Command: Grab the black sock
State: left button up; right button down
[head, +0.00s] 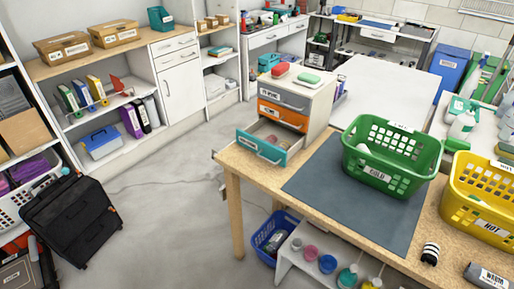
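A small black-and-white striped item (430,253) lies on the wooden table near its front right edge, below the yellow basket. It may be the black sock, but it is too small to be sure. A dark grey item with a "WARM" label (487,276) is partly cut off at the bottom right corner; I cannot tell what it is. No other black sock is clear to me. Neither of my grippers shows in the head view.
A green basket labelled "COLD" (377,177) and a yellow basket labelled "HOT" (478,224) stand on the table. A turquoise drawer (261,147) is pulled out. A black suitcase (72,222) stands at left. The floor (165,215) between is clear.

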aim_at(430, 253)
jog(key=z, duration=1.65)
